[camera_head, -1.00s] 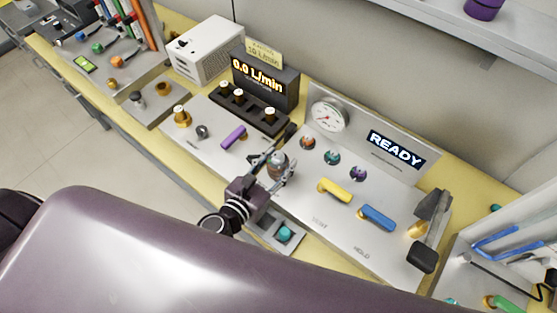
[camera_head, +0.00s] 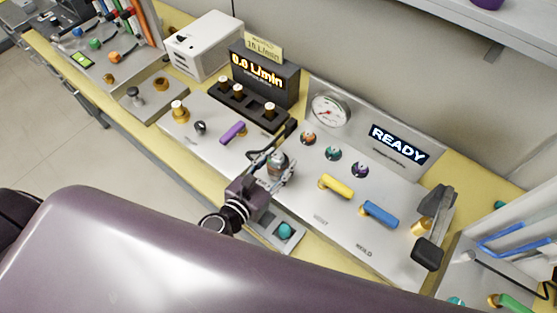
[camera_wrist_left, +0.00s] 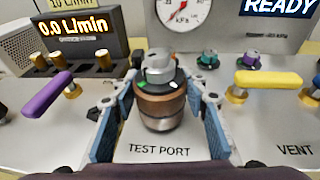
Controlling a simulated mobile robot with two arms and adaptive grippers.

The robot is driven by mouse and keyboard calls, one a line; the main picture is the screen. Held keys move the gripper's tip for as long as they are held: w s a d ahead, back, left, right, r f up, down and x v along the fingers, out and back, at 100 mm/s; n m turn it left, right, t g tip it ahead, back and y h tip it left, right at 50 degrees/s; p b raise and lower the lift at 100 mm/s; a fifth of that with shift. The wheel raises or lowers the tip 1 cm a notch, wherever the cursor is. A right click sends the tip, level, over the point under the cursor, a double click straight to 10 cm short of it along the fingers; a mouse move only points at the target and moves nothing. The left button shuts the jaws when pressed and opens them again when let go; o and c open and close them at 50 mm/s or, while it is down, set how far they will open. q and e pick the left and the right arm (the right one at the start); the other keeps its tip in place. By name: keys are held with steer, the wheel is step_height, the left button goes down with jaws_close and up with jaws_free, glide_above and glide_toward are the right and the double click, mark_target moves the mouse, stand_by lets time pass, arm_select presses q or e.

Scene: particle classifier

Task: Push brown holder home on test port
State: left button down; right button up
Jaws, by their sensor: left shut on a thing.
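The brown holder (camera_wrist_left: 158,108) shows in the left wrist view as a grey-topped cylinder with a brown band. It stands upright above the TEST PORT label on the grey panel. My left gripper (camera_wrist_left: 160,104) is shut on it, with one blue-grey finger on each side. In the head view the holder (camera_head: 277,162) sits between the fingertips of my left gripper (camera_head: 272,166). The port itself is hidden beneath the holder, so I cannot tell how far down it sits. My right gripper is not in view.
A purple lever (camera_head: 232,132) is left of the holder and a yellow lever (camera_head: 335,186) right of it. A blue lever (camera_head: 380,214) lies beyond. A pressure gauge (camera_head: 332,111) and a READY display (camera_head: 399,143) stand behind. The flow meter (camera_head: 262,75) reads 0.0 L/min.

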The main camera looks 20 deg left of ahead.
arm_select(q)
steer(key=shift+f, duration=0.25)
steer(key=c, duration=1.1)
jaws_free()
steer(key=shift+s, duration=0.1)
steer(key=v, duration=1.2)
